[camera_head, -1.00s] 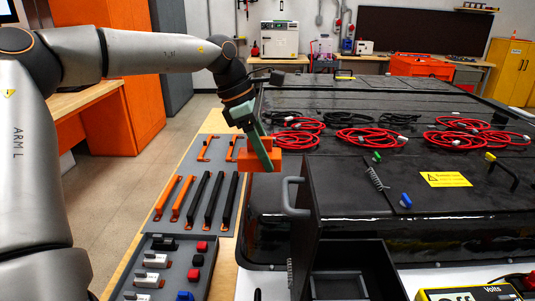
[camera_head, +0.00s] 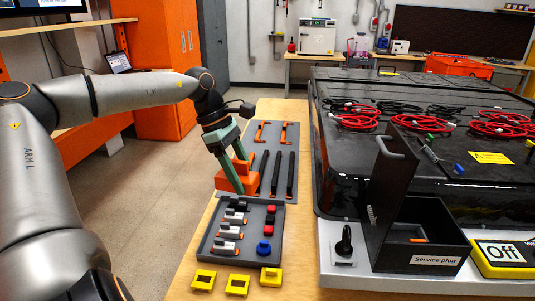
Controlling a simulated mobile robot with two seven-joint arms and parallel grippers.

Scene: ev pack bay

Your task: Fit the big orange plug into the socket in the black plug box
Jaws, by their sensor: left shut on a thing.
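The big orange plug (camera_head: 230,182) is in my left gripper (camera_head: 233,163), whose green fingers are shut on it. It shows in front of the grey tool mat, just behind the grey tray; I cannot tell its exact height. The black plug box (camera_head: 440,259), marked "Service plug", stands to the right on the light ledge of the pack. Its tall lid (camera_head: 389,195) stands open on its left side, with a grey handle on top. A small orange part shows inside the box; its walls partly hide the interior, and I cannot clearly make out the socket. My right gripper is not in view.
The grey tray (camera_head: 216,256) holds small white, black, red and blue parts. Black-handled tools lie on the tool mat (camera_head: 265,150). Several yellow blocks (camera_head: 238,284) line the table's front. A black knob (camera_head: 344,240) stands left of the box, a yellow meter (camera_head: 505,254) right of it.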

